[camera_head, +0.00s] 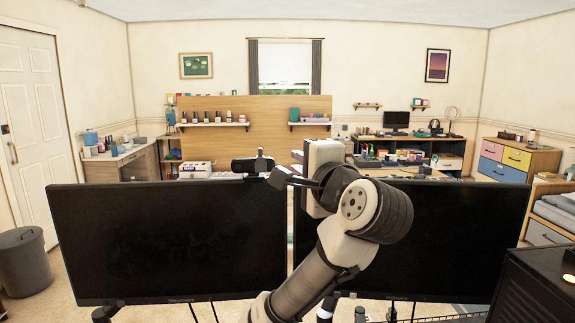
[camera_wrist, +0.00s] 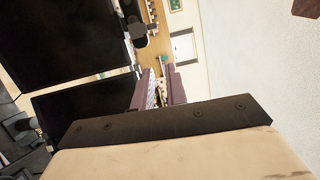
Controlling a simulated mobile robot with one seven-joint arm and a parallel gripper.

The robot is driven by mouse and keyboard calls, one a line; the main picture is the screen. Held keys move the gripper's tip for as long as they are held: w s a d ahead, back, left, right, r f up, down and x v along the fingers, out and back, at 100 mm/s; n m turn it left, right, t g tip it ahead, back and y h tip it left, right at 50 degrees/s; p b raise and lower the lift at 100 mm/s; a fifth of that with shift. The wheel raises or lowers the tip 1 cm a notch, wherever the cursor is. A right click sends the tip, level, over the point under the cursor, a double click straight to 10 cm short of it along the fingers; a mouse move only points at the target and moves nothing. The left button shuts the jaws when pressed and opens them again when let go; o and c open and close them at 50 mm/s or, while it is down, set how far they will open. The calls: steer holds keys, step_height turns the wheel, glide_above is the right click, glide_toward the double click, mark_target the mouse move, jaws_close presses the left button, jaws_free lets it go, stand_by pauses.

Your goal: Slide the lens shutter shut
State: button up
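A dark webcam (camera_head: 243,165) sits on the top edge of the left monitor (camera_head: 165,240). A small upright dark piece stands at its right end; I cannot tell whether it is the lens shutter. In the wrist view a dark webcam (camera_wrist: 138,28) shows at the edge of the upper monitor (camera_wrist: 55,40). The shutter's position is not clear in either view. My gripper (camera_head: 280,177) is just right of the webcam in the head view. In the wrist view my gripper (camera_wrist: 159,82) has its two fingers apart, with nothing seen between them.
The right monitor (camera_head: 450,235) stands behind my arm, close beside the left one. A black box (camera_head: 540,290) is at the lower right.

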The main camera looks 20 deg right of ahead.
mark_target(260, 150)
steer(key=o, duration=0.3)
steer(key=a+r+m, duration=0.1)
steer(key=m, duration=0.2)
steer(key=a+r+m+t+h+b, duration=0.1)
steer(key=a+m, duration=0.1)
steer(key=m, duration=0.1)
steer(key=a+r+m+h+b, duration=0.1)
steer(key=m, duration=0.3)
steer(key=shift+a, duration=0.15)
steer(key=w+m, duration=0.3)
steer(key=w, duration=0.1)
steer(key=w+f+m+h+p, duration=0.1)
steer(key=w+m, duration=0.2)
steer(key=w, duration=0.1)
steer(key=w+f+m+g+p, duration=0.1)
steer(key=w+m, duration=0.2)
steer(key=m, duration=0.1)
steer(key=shift+w+a+f+h, duration=0.15)
steer(key=shift+w+h, duration=0.25)
steer(key=shift+w+f, duration=0.15)
steer(key=shift+w, duration=0.6)
jaws_close()
